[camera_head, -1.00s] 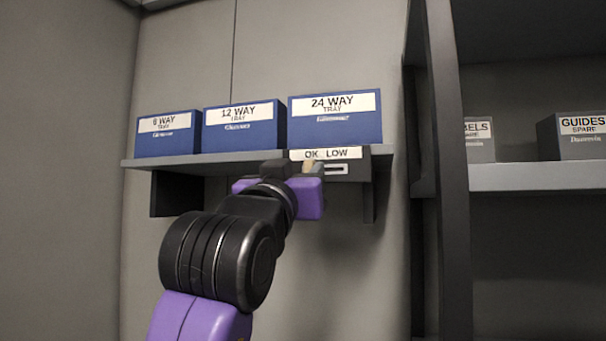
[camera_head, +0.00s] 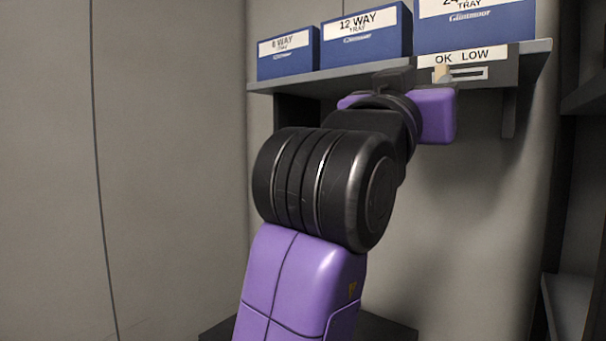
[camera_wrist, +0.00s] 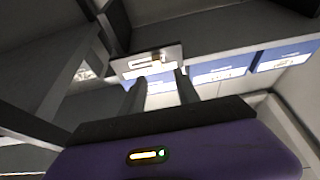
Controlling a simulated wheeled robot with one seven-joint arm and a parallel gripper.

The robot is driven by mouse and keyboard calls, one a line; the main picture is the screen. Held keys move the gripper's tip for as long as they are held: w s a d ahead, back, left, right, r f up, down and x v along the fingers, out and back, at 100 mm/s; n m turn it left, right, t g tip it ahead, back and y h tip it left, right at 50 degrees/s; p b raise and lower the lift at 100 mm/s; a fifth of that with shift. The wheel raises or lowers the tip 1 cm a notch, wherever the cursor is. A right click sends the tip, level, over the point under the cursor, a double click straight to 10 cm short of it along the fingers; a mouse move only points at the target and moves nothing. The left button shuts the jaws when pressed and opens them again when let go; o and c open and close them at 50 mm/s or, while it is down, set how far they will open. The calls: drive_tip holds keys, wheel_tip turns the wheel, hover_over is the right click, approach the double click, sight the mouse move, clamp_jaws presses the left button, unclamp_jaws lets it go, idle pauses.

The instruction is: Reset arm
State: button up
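My gripper (camera_wrist: 161,88) is open in the wrist view, with its two dark fingers apart and nothing seen held between them. Beyond the fingertips is a dark panel (camera_wrist: 172,51), which also shows in the head view (camera_head: 505,68) with a white "OK LOW" label and a light-rimmed slot. A small tan piece (camera_head: 442,73) sits at the slot's left end, under "OK". In the head view my arm reaches up to just left of and below this panel. My fingers are mostly hidden there, and I cannot tell if they touch anything.
The panel is at the front of a grey shelf (camera_head: 535,52). A dark upright and another shelf (camera_head: 572,305) are at the right. Bare wall fills the left.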

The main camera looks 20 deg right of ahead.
drive_tip(key=shift+r, duration=0.1)
drive_tip(key=w+a+f+n+t+y, duration=0.2)
drive_tip(key=a+n+t+y, duration=0.35)
drive_tip(key=a+t, duration=0.55)
drive_tip(key=s+a+f+n+t+y, duration=0.1)
drive_tip(key=a+f+n+y, duration=0.2)
drive_tip(key=f+n+y, duration=0.65)
drive_tip(key=s+a+f+n+t+y, duration=0.1)
drive_tip(key=s+a+f+n+y, duration=0.15)
drive_tip(key=f+y, duration=0.75)
drive_tip(key=s+d+f+g+h, duration=0.1)
drive_tip(key=s+f, duration=0.2)
drive_tip(key=f, duration=0.4)
drive_tip(key=s+d+f+m+g, duration=0.1)
drive_tip(key=s+f+g, duration=0.15)
drive_tip(key=f, duration=0.45)
drive_tip(key=s+f+h, duration=0.1)
drive_tip(key=s+f, duration=0.3)
drive_tip(key=f, duration=0.4)
drive_tip(key=s+d+f+m+g+h, duration=0.2)
drive_tip(key=s+f, duration=0.5)
drive_tip(key=s, duration=0.4)
drive_tip(key=s+d+f+m+g+h, duration=0.2)
drive_tip(key=s+f+g, duration=0.3)
drive_tip(key=s+f, duration=0.3)
drive_tip(key=s+d+m, duration=0.1)
drive_tip(key=s, duration=0.2)
drive_tip(key=shift+s+d+f, duration=0.2)
drive_tip(key=shift+s+d, duration=0.05)
drive_tip(key=shift+d, duration=0.05)
